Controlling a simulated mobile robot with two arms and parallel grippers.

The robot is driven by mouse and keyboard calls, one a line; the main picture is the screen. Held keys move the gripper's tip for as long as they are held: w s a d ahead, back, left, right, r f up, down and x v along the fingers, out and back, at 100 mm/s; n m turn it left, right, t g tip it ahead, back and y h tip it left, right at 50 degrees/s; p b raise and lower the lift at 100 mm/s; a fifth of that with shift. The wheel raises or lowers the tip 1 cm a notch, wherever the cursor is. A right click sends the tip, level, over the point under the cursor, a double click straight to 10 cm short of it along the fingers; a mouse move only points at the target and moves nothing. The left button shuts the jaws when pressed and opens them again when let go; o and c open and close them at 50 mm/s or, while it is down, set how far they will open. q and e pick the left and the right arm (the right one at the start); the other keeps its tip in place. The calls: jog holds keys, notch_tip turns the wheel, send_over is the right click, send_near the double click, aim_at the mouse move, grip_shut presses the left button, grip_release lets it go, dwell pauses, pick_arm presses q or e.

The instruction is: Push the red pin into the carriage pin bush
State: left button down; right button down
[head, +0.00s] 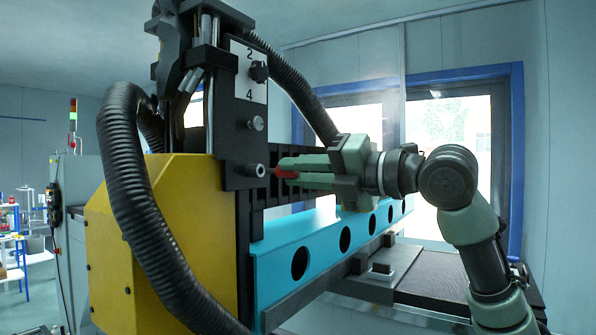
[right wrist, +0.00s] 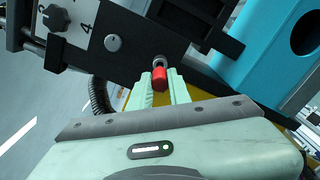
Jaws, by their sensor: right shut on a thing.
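The red pin (head: 287,174) is held between the green fingers of my right gripper (head: 282,168), which is shut on it. In the right wrist view the red pin (right wrist: 159,77) shows between the fingertips (right wrist: 160,84). The pin points left toward the grey pin bush (head: 257,170) on the dark carriage plate (head: 233,183). The bush (right wrist: 159,61) appears directly beyond the pin's red end in the wrist view. The pin tip is at or very near the bush mouth; I cannot tell how deep it sits. My left gripper is not in view.
The plate carries a knob (head: 258,72) and another round stud (head: 256,123) above the bush, beside numbers 2 and 4. A cyan beam (head: 322,245) with round holes runs below my gripper. A yellow housing (head: 180,240) and black corrugated hoses (head: 135,190) stand left.

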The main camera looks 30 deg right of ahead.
aim_at(279, 172)
jog(key=shift+p+x, duration=1)
jog(key=shift+x, duration=1)
jog(key=c, duration=1.4)
grip_release()
jog(key=shift+c, duration=0.2)
jog(key=shift+o, duration=1)
jog(key=shift+w+a, duration=0.1)
jog(key=b+v, duration=0.3)
jog(key=v, duration=0.4)
jog(key=shift+f+b, duration=0.1)
jog(key=shift+b, duration=0.2)
jog(key=shift+s, duration=0.35)
